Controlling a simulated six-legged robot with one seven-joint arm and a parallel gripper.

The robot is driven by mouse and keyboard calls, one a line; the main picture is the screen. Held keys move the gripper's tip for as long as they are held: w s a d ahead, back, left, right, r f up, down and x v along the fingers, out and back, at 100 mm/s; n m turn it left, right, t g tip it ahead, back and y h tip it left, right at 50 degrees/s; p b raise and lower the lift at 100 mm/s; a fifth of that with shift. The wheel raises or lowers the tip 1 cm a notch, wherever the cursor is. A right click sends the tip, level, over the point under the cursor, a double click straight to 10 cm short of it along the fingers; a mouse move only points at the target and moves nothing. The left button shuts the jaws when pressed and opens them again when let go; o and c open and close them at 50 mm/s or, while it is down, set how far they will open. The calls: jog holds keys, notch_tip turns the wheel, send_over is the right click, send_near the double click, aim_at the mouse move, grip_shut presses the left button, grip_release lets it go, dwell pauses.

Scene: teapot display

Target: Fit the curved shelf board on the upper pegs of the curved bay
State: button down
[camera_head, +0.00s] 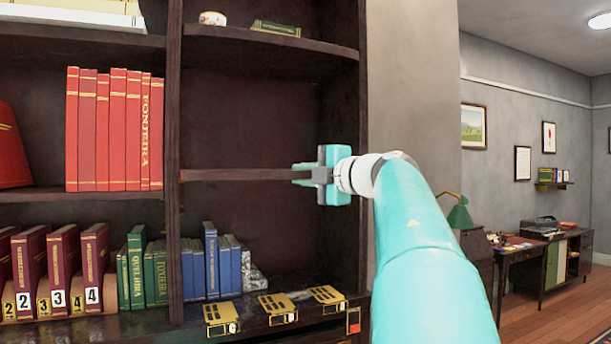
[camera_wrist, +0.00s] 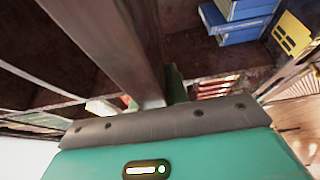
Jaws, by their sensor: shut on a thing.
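The shelf board (camera_head: 235,174) is a thin dark brown plank, seen nearly edge-on and about level across the middle of the curved bay (camera_head: 250,110). My gripper (camera_head: 303,174) is shut on its right end, in front of the bay's right side. The board's left end appears close to the upright divider (camera_head: 174,150); I cannot tell whether they touch. In the wrist view the board (camera_wrist: 112,45) runs away from the teal gripper body. No pegs can be made out, and the board's seating is unclear.
Above is a fixed shelf (camera_head: 265,42) with a small round tin (camera_head: 212,18) and a green box (camera_head: 276,28). The bay's middle is otherwise clear.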

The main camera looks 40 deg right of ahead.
jog(key=shift+w+d+r, duration=0.1)
jog(key=shift+w+d, duration=0.6)
jog(key=shift+w, duration=1.75)
jog(key=shift+w+d, duration=0.75)
jog(key=shift+w, duration=1.65)
jog(key=shift+w+d+r, duration=0.1)
jog(key=shift+w+d, duration=0.6)
jog(key=shift+w, duration=1.75)
dwell(0.5)
jog(key=c, duration=1.3)
grip_release()
jog(key=shift+f, duration=0.1)
